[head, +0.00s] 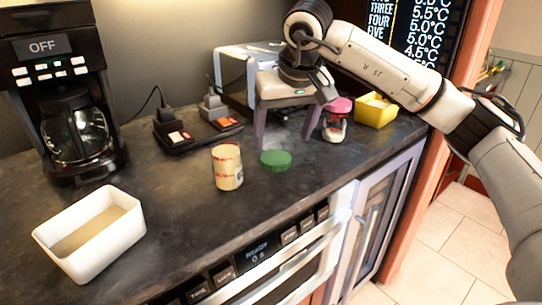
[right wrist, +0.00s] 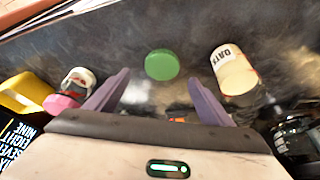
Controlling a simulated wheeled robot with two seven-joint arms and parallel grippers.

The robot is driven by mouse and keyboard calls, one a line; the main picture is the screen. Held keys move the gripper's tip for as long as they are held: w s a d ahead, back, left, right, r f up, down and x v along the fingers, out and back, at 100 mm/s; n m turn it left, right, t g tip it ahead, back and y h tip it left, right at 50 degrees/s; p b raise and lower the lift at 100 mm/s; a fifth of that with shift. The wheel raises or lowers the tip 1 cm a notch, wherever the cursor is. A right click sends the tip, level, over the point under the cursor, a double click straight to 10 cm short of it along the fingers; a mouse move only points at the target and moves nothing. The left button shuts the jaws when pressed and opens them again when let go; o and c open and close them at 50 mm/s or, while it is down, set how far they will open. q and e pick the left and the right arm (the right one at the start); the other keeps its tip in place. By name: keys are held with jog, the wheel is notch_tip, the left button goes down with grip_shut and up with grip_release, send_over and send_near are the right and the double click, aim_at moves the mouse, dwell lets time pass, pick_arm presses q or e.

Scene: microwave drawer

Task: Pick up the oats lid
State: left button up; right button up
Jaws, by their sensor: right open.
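A round green lid (head: 276,160) lies flat on the dark counter, just right of the cream oats jar (head: 227,167). In the right wrist view the green lid (right wrist: 162,65) lies ahead of the gap between the fingertips, and the jar marked OATS (right wrist: 234,70) stands to its right. My right gripper (head: 285,146) points down with its two purple fingers wide apart and nothing between them. It is above and behind the green lid, apart from it. Its open fingers also show in the right wrist view (right wrist: 158,80). My left gripper is not in view.
A jar with a pink lid (head: 336,121) stands close to the right finger, with a yellow container (head: 376,110) beyond it. A toaster (head: 241,75) is behind the gripper. A white tub (head: 91,238) and a coffee machine (head: 62,90) are at the left.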

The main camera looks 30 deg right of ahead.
aim_at(276, 158)
jog(key=shift+x, duration=3.55)
jog(key=shift+w+a, duration=0.1)
jog(key=shift+a, duration=0.05)
jog(key=c, duration=1.2)
notch_tip(276, 158, up, 10)
jog(key=shift+p, duration=0.4)
